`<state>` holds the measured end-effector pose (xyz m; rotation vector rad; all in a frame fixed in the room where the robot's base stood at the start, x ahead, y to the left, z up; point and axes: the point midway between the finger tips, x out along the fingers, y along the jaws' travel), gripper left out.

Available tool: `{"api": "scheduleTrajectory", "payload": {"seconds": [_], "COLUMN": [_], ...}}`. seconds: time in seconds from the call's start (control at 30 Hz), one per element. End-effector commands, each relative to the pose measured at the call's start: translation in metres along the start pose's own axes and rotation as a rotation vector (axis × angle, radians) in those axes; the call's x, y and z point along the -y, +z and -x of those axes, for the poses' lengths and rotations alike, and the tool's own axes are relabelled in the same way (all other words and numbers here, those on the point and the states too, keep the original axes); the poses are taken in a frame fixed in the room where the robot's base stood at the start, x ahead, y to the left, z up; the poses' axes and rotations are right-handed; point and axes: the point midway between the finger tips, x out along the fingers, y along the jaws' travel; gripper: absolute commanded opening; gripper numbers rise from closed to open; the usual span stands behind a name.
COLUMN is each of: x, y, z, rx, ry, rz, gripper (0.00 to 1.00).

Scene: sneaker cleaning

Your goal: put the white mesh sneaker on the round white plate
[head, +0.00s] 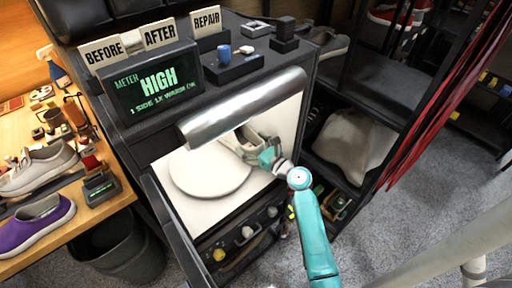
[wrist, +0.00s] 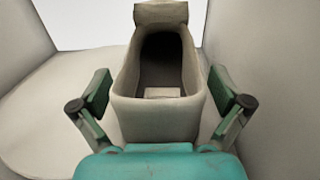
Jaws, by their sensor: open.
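The off-white sneaker (head: 237,143) is inside the lit white chamber, at the right side of the round white plate (head: 205,176). In the wrist view the sneaker (wrist: 158,112) is seen from its heel, with its dark opening facing up. The plate (wrist: 50,135) shows at the left there. The sneaker overlaps the plate's right side in view; its sole is hidden, so I cannot tell how fully it rests on it. My gripper (head: 262,151) is at the heel. Its green fingers (wrist: 160,92) are open, one on each side of the sneaker, with gaps visible.
A metal roller-like bar (head: 243,108) crosses the chamber's top front. Chamber walls stand close on both sides. Knobs (head: 247,232) line the front below. An open door panel (head: 172,235) is at the left. A bench (head: 95,195) at far left holds other shoes.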

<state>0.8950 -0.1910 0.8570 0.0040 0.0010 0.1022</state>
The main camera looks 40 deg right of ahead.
Motion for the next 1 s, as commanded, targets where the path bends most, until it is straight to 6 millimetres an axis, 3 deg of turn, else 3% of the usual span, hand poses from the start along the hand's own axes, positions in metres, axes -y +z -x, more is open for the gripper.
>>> {"api": "scheduleTrajectory", "payload": {"seconds": [0.37,0.6,0.67,1.0], "x": [0.0002,0.0001,0.0001,-0.0004], "y": [0.0005,0.0005,0.0005,0.0005], "z": [-0.0044,-0.0042,-0.0042,-0.0072], "rx": [0.001,0.001,0.001,0.001], "ry": [0.000,0.000,0.000,0.001], "rz": [0.000,0.000,0.000,0.000], "gripper": [1.00,0.40,0.29,0.28]}}
